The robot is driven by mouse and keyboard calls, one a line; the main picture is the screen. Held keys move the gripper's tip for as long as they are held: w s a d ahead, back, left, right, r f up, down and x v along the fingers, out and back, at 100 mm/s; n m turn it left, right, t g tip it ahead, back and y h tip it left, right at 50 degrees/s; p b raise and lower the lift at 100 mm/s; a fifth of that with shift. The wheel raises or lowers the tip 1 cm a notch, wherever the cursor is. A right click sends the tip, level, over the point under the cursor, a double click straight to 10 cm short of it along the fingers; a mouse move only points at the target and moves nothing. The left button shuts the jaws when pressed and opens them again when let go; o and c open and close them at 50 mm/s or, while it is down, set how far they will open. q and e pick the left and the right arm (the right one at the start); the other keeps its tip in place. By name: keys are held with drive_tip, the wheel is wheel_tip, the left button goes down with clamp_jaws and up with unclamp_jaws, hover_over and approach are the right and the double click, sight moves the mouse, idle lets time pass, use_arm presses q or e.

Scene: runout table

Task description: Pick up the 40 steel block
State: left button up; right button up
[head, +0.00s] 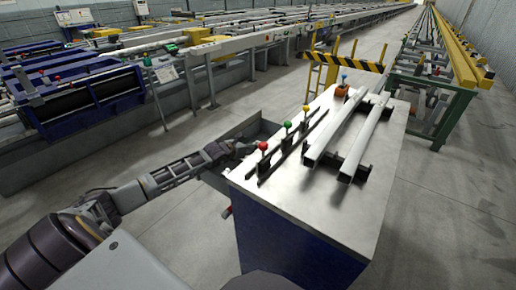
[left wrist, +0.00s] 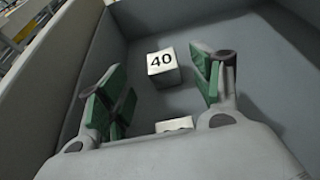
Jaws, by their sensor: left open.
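In the left wrist view the block marked 40 (left wrist: 162,62) is a small whitish cube with a black number on its top face. It sits on the grey floor of a bin (left wrist: 262,70), near a corner. My left gripper (left wrist: 160,82) is open, its green-padded fingers spread, with the block beyond and between the fingertips and nothing held. A second pale block (left wrist: 175,125) lies nearer the palm, mostly hidden by the gripper body. In the head view my left gripper (head: 240,150) reaches into the grey bin (head: 262,128) at the table's left side; the blocks are hidden there.
The bin walls stand close around the left gripper. The metal-topped table (head: 310,210) carries red (head: 263,146), green (head: 287,125) and yellow (head: 306,108) knobbed levers and two long profiles (head: 360,140). A yellow-black barrier (head: 358,64) stands behind. Floor at right is clear.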

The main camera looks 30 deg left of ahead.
drive_tip(key=shift+s+d, duration=0.15)
drive_tip(key=shift+d, duration=0.2)
use_arm(q)
drive_tip(key=shift+w, duration=0.15)
drive_tip(key=shift+w+f, duration=0.2)
drive_tip(key=shift+w, duration=0.05)
drive_tip(key=shift+w+d+f, duration=0.1)
drive_tip(key=shift+w+f, duration=0.25)
drive_tip(key=shift+w, duration=0.2)
drive_tip(key=shift+w+f, duration=0.25)
drive_tip(key=shift+w, duration=0.1)
drive_tip(key=shift+w+d+f, duration=0.1)
drive_tip(key=shift+w+f, duration=0.05)
drive_tip(key=shift+w, duration=0.2)
drive_tip(key=shift+w+f, duration=0.15)
drive_tip(key=shift+w, duration=0.2)
drive_tip(key=shift+w+f+b, duration=0.15)
drive_tip(key=shift+w+b, duration=0.15)
use_arm(e)
drive_tip(key=shift+w+a+r, duration=0.35)
drive_tip(key=shift+r, duration=0.15)
